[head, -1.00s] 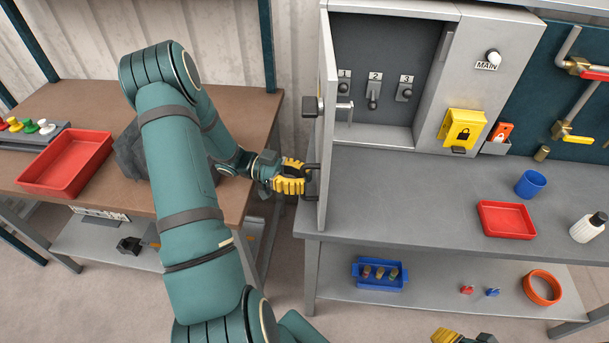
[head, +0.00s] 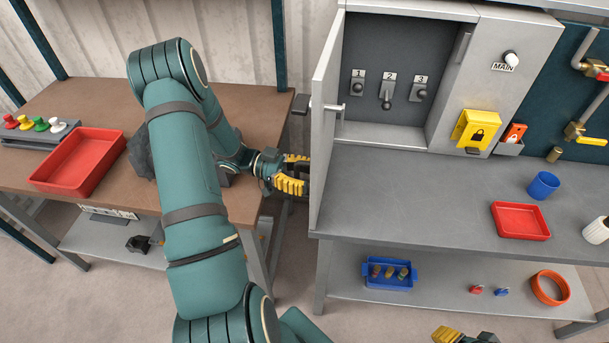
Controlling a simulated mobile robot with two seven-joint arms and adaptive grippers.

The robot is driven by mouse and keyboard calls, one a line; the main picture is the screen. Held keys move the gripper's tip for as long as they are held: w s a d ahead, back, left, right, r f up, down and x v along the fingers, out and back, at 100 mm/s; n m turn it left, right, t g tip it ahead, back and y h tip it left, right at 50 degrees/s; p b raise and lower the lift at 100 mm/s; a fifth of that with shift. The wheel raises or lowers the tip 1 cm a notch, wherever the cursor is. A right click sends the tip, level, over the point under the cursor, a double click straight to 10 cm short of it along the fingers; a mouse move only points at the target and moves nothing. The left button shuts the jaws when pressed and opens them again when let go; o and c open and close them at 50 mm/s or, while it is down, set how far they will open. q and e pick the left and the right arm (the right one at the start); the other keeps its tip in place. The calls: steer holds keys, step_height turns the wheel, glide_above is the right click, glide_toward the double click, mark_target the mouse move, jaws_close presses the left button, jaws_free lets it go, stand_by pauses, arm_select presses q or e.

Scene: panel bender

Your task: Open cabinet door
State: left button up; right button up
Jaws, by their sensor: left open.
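The grey cabinet door (head: 325,130) stands swung open toward me, hinged at the left side of the cabinet (head: 392,45); its inner face shows narrowly. Only part of my right gripper (head: 449,335) shows at the bottom edge, away from the door.
Inside the cabinet are three numbered switches (head: 387,92). The grey bench (head: 420,195) carries a red tray (head: 521,221) and a blue cup (head: 543,185). At left, a brown table (head: 100,100) holds another red tray (head: 78,162). My left arm passes over that table's edge.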

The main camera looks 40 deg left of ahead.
arm_select(q)
steer(key=v, duration=0.7)
steer(key=shift+a, duration=0.25)
steer(key=shift+s, duration=0.1)
stand_by(0.4)
